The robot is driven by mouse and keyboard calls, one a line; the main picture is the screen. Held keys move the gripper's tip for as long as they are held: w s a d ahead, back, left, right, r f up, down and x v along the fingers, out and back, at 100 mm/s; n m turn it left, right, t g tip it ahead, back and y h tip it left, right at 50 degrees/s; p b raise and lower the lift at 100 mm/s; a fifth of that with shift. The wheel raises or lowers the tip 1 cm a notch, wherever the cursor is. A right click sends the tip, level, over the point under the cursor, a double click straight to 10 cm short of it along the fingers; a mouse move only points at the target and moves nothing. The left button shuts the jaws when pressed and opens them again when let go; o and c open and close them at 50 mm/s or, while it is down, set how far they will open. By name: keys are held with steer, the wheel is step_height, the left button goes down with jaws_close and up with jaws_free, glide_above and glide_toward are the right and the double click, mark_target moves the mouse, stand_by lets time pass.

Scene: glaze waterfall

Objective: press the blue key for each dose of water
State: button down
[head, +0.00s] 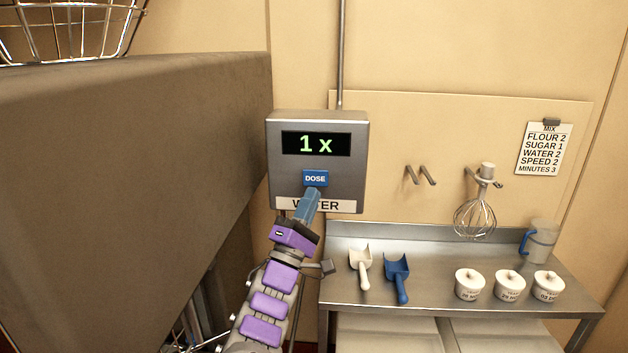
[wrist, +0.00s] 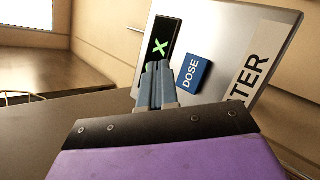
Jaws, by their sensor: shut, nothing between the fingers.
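The grey water box (head: 277,160) hangs on the wall, with a display (head: 316,144) reading "1 x" in green. The blue key (head: 315,178) marked DOSE sits below the display. My gripper (head: 314,192) is shut and empty, its tips just below the key in the head view and covering part of the WATER label (head: 345,206). In the wrist view the blue key (wrist: 190,74) shows clear beside my gripper (wrist: 157,68), to the right of the fingertips. I cannot tell whether the tips touch the box.
A mix card (head: 544,149) on the wall reads flour 2, sugar 1, water 2, speed 2, minutes 3. A steel table (head: 435,285) at right holds two scoops, several lidded pots and a jug. A whisk (head: 475,215) hangs above it. A large grey machine (head: 130,170) fills the left.

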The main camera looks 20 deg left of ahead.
mark_target(311, 184)
steer(key=shift+r+h, duration=0.1)
steer(key=shift+h, duration=0.2)
steer(key=w+d+r+m+g+h+p, duration=0.2)
steer(key=d+r+m+g+h+p, duration=0.15)
steer(key=g+p, duration=0.65)
steer(key=s+a+f+g+y+p, duration=0.2)
steer(key=s+a+g+y+p, duration=0.1)
steer(key=p, duration=1.2)
steer(key=shift+s+g+y, duration=0.55)
steer(key=shift+s+g, duration=0.55)
steer(key=shift+s, duration=0.25)
steer(key=shift+w, duration=0.15)
steer(key=w+p, duration=0.1)
steer(key=w, duration=0.1)
steer(key=w+a+p, duration=0.1)
steer(key=w, duration=0.2)
steer(key=w+a+p, duration=0.1)
steer(key=w, duration=0.2)
steer(key=shift+w+p, duration=0.1)
steer(key=shift+p, duration=0.2)
